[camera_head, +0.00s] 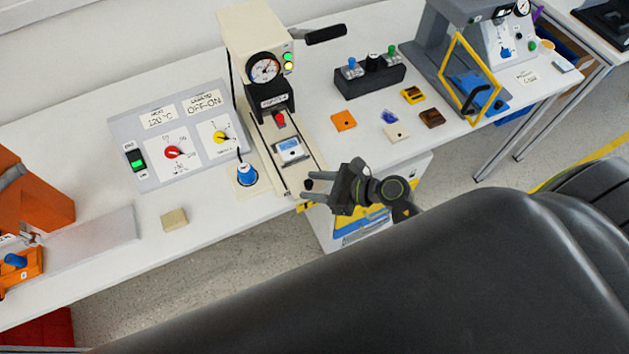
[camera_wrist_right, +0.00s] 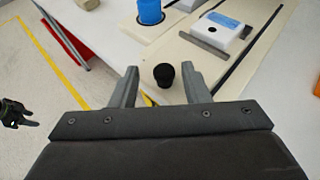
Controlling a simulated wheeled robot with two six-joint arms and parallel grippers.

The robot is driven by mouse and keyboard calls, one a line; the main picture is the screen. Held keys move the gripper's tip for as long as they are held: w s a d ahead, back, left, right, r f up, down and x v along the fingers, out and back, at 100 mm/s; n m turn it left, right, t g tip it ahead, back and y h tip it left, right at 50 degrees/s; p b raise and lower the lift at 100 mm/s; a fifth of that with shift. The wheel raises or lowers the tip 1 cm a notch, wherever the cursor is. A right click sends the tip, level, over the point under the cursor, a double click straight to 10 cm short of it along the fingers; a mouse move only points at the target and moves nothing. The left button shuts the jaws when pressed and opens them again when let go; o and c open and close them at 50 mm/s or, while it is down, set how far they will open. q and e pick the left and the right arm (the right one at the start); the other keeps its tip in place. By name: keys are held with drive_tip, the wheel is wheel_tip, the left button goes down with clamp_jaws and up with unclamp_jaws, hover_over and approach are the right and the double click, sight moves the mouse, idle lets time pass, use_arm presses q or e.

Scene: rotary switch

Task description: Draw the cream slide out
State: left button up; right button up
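The cream slide (camera_head: 297,174) lies in the cream base under the press (camera_head: 250,35) and carries a white block with a blue top (camera_head: 290,150). In the right wrist view the slide (camera_wrist_right: 183,52) runs away from me, with the white block (camera_wrist_right: 222,30) on it. A black knob (camera_wrist_right: 163,75) stands at its near end. My right gripper (camera_head: 311,185) is at the table's front edge at that end. In its wrist view its fingers (camera_wrist_right: 160,80) are apart, with the knob between them; I see gaps on both sides. A dark gripper, apparently my left one (camera_wrist_right: 15,114), shows small over the floor.
A blue knob (camera_head: 246,175) stands left of the slide. A panel with dials (camera_head: 170,130) lies further left, and a tan block (camera_head: 174,220) is near the front edge. Several coloured tiles and a black switch box (camera_head: 370,80) are to the right.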

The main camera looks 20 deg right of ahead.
use_arm(q)
drive_tip(key=shift+s, duration=0.35)
use_arm(e)
drive_tip(key=shift+w, duration=0.1)
use_arm(q)
drive_tip(key=shift+w+f+b, duration=0.2)
drive_tip(key=shift+f+b, duration=1.9)
use_arm(e)
drive_tip(key=v, duration=1.7)
drive_tip(key=shift+d, duration=0.2)
